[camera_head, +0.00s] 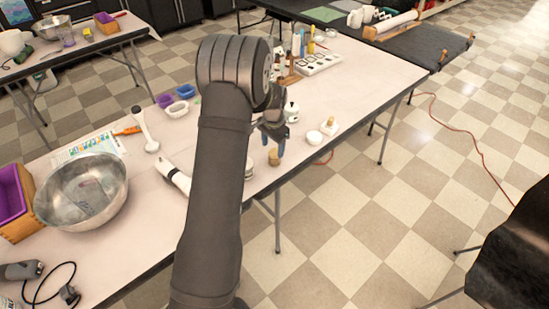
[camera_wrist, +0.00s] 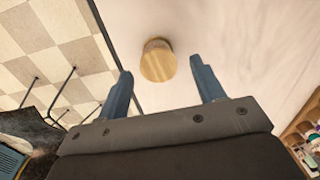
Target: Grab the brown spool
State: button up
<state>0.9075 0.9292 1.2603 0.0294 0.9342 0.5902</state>
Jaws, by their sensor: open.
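The brown spool (camera_wrist: 158,61) is a small, light-brown wooden cylinder near the top middle of the wrist view. It stands on the pale tabletop, close to the table's edge. In the head view the spool (camera_head: 274,157) shows just below my gripper's fingers. My gripper (camera_wrist: 162,85) is open and empty, with its two blue-grey fingers apart. The spool lies ahead of the gap between the fingertips, apart from both. In the head view my gripper (camera_head: 272,140) points down over the right edge of the table, and my arm hides part of the table behind it.
A white round container (camera_head: 313,138) and a small white item (camera_head: 330,126) stand right of the spool. A large metal bowl (camera_head: 82,192) is at the left. Purple (camera_head: 165,100) and blue (camera_head: 186,91) dishes lie farther back. The table edge is close to the spool.

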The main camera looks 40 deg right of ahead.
aim_at(274, 153)
notch_tip(274, 153, down, 4)
jog(key=shift+s+d+f, duration=0.15)
jog(key=shift+f, duration=0.1)
jog(key=c, duration=0.9)
